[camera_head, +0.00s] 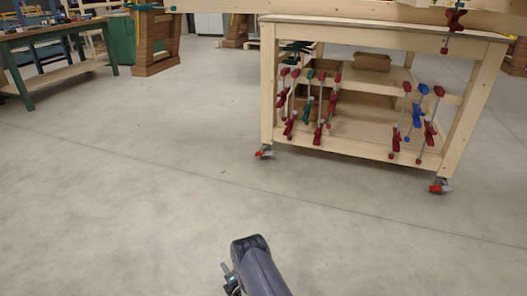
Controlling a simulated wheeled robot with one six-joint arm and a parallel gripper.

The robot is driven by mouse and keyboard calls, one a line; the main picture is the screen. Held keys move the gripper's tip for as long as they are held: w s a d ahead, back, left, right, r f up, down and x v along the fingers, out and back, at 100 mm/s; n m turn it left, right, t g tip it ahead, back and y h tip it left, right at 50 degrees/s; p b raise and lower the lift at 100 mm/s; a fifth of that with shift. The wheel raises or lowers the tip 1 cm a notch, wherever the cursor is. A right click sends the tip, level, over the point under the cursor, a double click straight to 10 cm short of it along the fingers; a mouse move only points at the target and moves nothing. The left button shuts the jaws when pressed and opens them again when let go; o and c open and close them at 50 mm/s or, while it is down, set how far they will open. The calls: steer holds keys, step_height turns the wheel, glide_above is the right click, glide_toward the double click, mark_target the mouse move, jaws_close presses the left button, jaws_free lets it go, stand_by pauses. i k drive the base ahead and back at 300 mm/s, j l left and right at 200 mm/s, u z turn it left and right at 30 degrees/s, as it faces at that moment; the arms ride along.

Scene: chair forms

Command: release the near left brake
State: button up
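A wooden workbench (349,152) on casters stands at the right. Its near left caster (265,151) carries a small red brake lever (260,154) that sticks out to the left just above the floor. It is too small to tell the lever's exact tilt. The near right caster (440,185) has a red lever too. The far casters are not clearly visible. A dark grey link of my arm rises from the bottom edge, well short of the bench. My gripper's fingers do not show.
Red, green and blue clamps (319,104) hang on the bench's front rail. A box (372,62) stands on its shelf. A green-legged table (56,59) is at the far left. The concrete floor (140,180) between me and the bench is clear.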

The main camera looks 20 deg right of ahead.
mark_target(266, 153)
steer(key=i+l, duration=0.4)
steer(key=i+l+z, duration=0.15)
steer(key=i+l, duration=0.25)
steer(key=i, duration=0.25)
steer(key=i+l, duration=0.3)
steer(key=i, duration=0.25)
steer(key=i+l, duration=0.15)
steer(key=i, duration=0.25)
steer(key=i+l+z, duration=0.1)
steer(key=i, duration=0.3)
steer(key=i+l, duration=0.2)
steer(key=i, duration=0.2)
